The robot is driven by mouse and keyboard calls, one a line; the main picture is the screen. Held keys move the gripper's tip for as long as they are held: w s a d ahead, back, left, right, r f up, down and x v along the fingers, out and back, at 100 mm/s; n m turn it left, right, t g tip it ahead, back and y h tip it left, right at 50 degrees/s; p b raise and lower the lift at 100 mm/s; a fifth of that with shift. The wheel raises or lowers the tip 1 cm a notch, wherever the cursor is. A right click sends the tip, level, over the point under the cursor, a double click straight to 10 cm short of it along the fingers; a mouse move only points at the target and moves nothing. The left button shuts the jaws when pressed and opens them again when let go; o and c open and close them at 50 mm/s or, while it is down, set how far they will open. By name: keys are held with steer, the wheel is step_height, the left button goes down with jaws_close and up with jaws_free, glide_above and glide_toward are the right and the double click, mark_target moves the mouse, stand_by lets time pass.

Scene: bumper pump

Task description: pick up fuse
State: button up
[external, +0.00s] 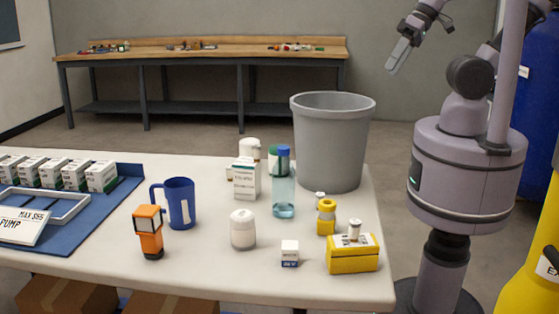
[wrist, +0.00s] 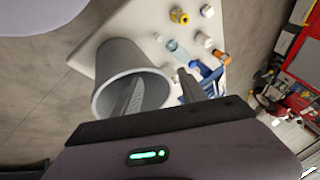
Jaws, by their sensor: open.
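Another small white-topped piece (external: 320,197) shows just behind a yellow bottle (external: 326,218). My gripper (external: 393,66) is raised at the upper right, well above and behind the table, apart from everything. In the wrist view its two fingers (wrist: 163,84) are spread with nothing held between them. I cannot make out the fuse in the wrist view.
A tall grey bin (external: 330,145) stands at the table's back right and also shows in the wrist view (wrist: 112,66). A clear blue-capped bottle (external: 284,190), white jar (external: 243,232), blue mug (external: 180,203) and orange flashlight (external: 149,238) stand to the left.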

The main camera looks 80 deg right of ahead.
steer(key=w+r+n+p, duration=0.2)
steer(key=w+r, duration=0.2)
steer(key=w, duration=0.2)
steer(key=n+g+p, duration=0.5)
steer(key=n, duration=0.6)
glide_above(256, 145)
steer(key=s+d, duration=0.2)
step_height(256, 145, down, 12)
steer(key=shift+h, duration=0.4)
steer(key=f+b, duration=0.2)
steer(key=f, duration=0.4)
steer(key=w+a+f+b, duration=0.1)
steer(key=f+b, duration=0.1)
steer(key=f, duration=0.4)
steer(key=w+a+f+b, duration=0.1)
steer(key=f+b, duration=0.2)
steer(key=f, duration=0.3)
steer(key=shift+a+f, duration=0.1)
steer(key=shift+a, duration=0.05)
steer(key=shift+r, duration=0.2)
steer(key=shift+c, duration=0.7)
jaws_close()
